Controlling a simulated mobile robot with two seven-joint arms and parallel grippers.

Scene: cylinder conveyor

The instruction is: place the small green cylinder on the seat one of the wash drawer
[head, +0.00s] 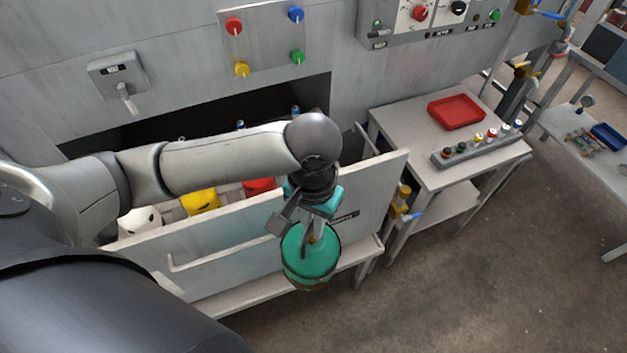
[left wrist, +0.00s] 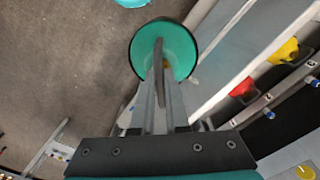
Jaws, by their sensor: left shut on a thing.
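My left gripper (head: 313,238) is shut on the green cylinder (head: 310,262) and holds it in front of the wash drawer (head: 225,248), outside its front panel. The left wrist view shows the green round top (left wrist: 183,58) with a dark rim, and the fingers (left wrist: 162,75) at its middle. The drawer is pulled out. A white cylinder (head: 140,220), a yellow one (head: 200,201) and a red one (head: 258,186) stand in it in a row. The drawer's right end is partly hidden behind my left wrist, so I cannot tell which seats are free. My right gripper is not in view.
A side table at the right carries a red tray (head: 455,111) and a rack (head: 475,146) with several small coloured pieces. A panel with coloured buttons (head: 265,42) is on the wall above the drawer. The floor (head: 470,265) right of the drawer is clear.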

